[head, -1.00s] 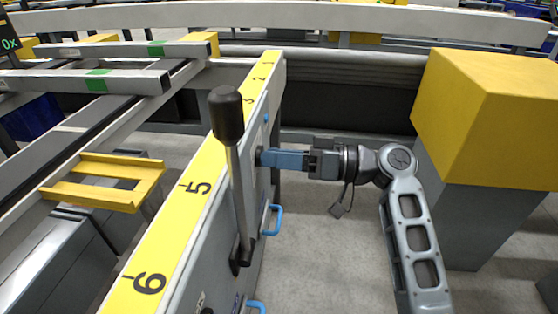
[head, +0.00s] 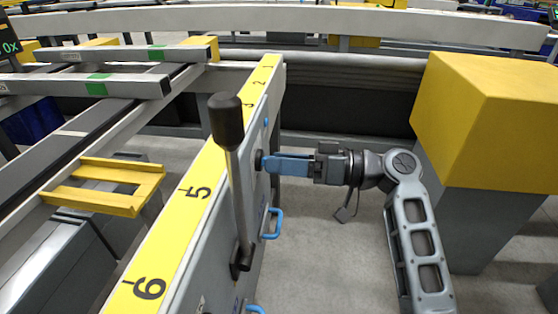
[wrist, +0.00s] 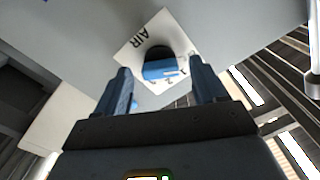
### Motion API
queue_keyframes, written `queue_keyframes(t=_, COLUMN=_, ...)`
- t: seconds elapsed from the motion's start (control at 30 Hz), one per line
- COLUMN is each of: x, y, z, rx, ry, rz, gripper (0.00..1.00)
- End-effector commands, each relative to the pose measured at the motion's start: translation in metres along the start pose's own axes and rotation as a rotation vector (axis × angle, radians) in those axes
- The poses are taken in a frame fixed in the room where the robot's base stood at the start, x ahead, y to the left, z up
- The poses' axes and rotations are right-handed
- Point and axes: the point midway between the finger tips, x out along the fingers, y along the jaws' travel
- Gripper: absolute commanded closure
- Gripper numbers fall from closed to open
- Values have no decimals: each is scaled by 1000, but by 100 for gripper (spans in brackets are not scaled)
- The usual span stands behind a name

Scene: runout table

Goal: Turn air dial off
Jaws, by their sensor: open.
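The air dial (wrist: 160,68) is a dark round knob with a blue front, on a white plate (wrist: 131,53) marked "AIR" on the grey panel. In the wrist view it lies just beyond and between my two blue fingers. My gripper (wrist: 160,88) is open, with a finger on each side of the dial's line. In the head view my gripper (head: 264,163) points left at the panel's side face, its tips close to the dark dial (head: 258,160). I cannot tell whether the fingers touch the dial.
A black-knobbed lever (head: 227,120) stands on the panel nearer the camera. Blue handles (head: 273,223) stick out of the panel's side. A yellow-topped grey block (head: 490,120) stands right of my arm. Grey floor between is clear.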

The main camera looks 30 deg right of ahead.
Motion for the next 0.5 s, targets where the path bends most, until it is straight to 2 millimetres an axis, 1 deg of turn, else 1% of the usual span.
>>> queue_keyframes(t=0.1, x=-20, y=0, z=-2, rx=1, ry=3, rz=4, gripper=30)
queue_keyframes(t=0.3, x=-52, y=0, z=-1, rx=1, ry=2, rz=4, gripper=30)
queue_keyframes(t=0.4, x=-62, y=0, z=0, rx=1, ry=1, rz=3, gripper=30)
queue_keyframes(t=0.5, x=-67, y=0, z=0, rx=1, ry=1, rz=1, gripper=30)
